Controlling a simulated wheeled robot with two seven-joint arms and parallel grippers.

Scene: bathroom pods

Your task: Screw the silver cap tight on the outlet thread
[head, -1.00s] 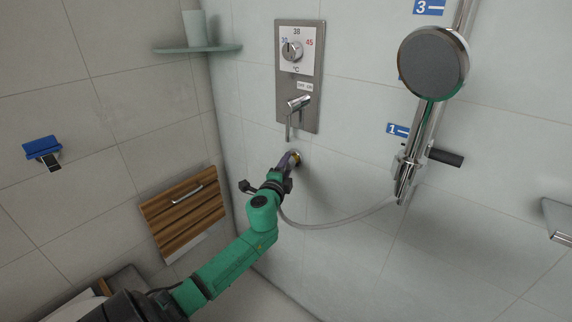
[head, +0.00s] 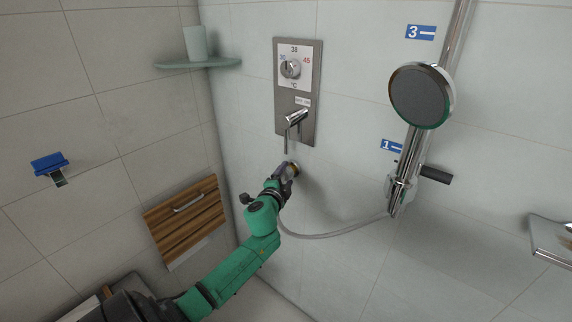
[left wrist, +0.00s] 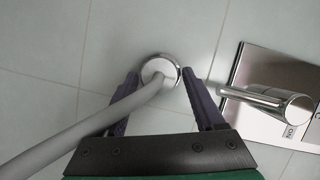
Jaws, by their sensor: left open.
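The round silver cap (left wrist: 168,66) shows in the left wrist view against the tiled wall, with the grey hose (left wrist: 95,122) running from its middle to the lower left. My left gripper (left wrist: 160,75) is open, with one purple finger on each side of the cap; a gap shows at the right finger, and the hose passes close to the left one. The outlet thread is hidden. My right gripper is not in view.
The mixer panel (head: 310,95) and its lever (head: 296,117) are just above my gripper. The hose (head: 335,235) hangs in a loop to the shower rail at right, below the shower head (head: 422,96). A wooden folding seat (head: 185,222) is at left.

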